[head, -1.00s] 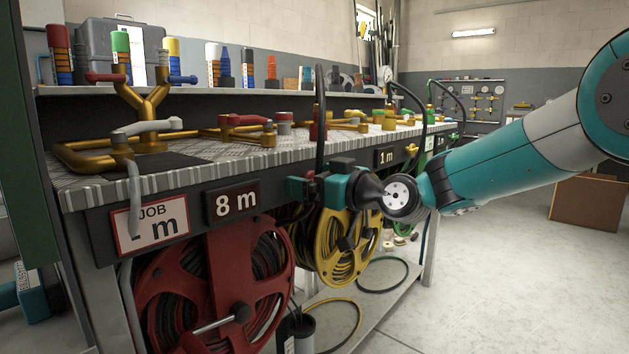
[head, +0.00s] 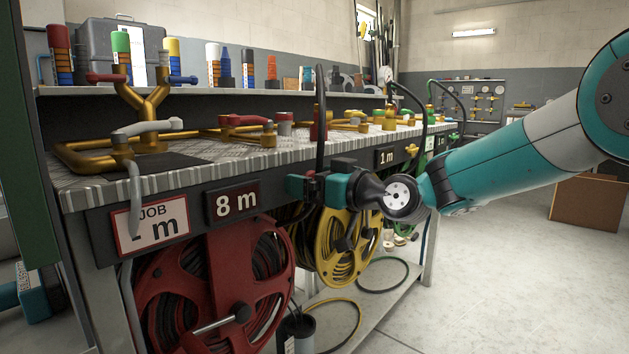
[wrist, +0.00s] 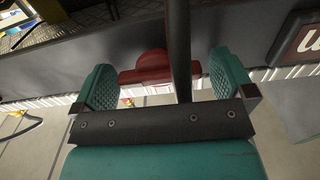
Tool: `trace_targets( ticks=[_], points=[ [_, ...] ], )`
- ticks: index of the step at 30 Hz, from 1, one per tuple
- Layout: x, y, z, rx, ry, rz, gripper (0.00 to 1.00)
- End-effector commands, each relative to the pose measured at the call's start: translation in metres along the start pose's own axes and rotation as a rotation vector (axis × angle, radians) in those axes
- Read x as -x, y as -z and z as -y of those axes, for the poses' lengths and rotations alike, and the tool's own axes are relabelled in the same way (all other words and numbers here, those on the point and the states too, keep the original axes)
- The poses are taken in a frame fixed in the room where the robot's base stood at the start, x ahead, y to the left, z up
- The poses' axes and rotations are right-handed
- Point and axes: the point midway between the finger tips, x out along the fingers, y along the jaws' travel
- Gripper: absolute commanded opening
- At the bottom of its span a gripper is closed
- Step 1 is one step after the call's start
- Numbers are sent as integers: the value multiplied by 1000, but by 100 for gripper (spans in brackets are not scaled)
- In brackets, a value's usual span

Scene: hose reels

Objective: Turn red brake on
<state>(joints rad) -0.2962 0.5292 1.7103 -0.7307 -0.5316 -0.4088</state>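A red brake (wrist: 150,68) shows in the wrist view as a small red block with a cross bar, on the dark front edge of the bench. It sits between the two teal finger pads of my gripper (wrist: 160,80). The pads stand apart, with a visible gap on each side of the red part, and hold nothing that I can see. A dark hose (wrist: 179,50) crosses in front of the brake's right side. In the head view my gripper (head: 306,187) is at the bench front, above the red reel, and largely hides the brake.
The red reel (head: 222,262) with a crank and the yellow reel (head: 322,250) hang below the bench edge. An "8 m" sign (head: 234,203) and a "JOB" sign (head: 151,226) are left of my gripper. The floor (head: 500,270) at right is open.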

Motion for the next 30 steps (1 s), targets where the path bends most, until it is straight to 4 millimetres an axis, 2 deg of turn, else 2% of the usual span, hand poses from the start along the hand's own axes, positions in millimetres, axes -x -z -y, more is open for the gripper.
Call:
trace_targets(
  ticks=[7,11,14,24,30],
  points=[
    [1,0,0,2,-1,0,100],
    [13,1,-1,1,-3,0,100],
    [32,1,-1,1,-5,0,100],
    [119,0,-2,-1,-7,-1,100],
    [156,-1,-1,0,-4,1,100]
  ],
)
